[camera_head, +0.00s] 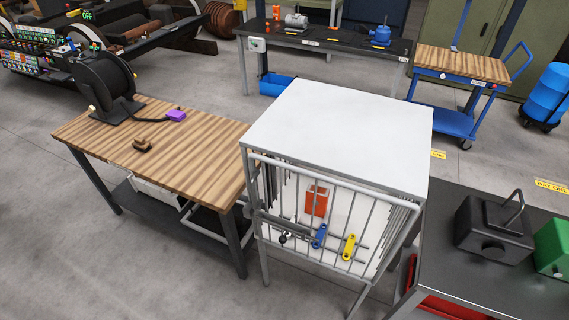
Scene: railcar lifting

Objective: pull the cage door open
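The cage (345,125) stands in the middle, with a flat white top and grey metal legs. Its barred door (335,187) is on the side facing me. The door lies across the front; I cannot tell whether it is fully closed or slightly ajar. A dark latch-like part (284,238) is at the door's lower left. A blue handle-like piece (319,236) and a yellow one (348,247) are at the lower bars. An orange-red box (316,201) shows behind the bars. Neither of my grippers is in view.
A wooden-topped table (190,155) with a black reel (103,84) stands left of the cage. A dark table (490,285) with a black box (495,230) and a green box stands close on the right. The floor (150,285) at front left is clear.

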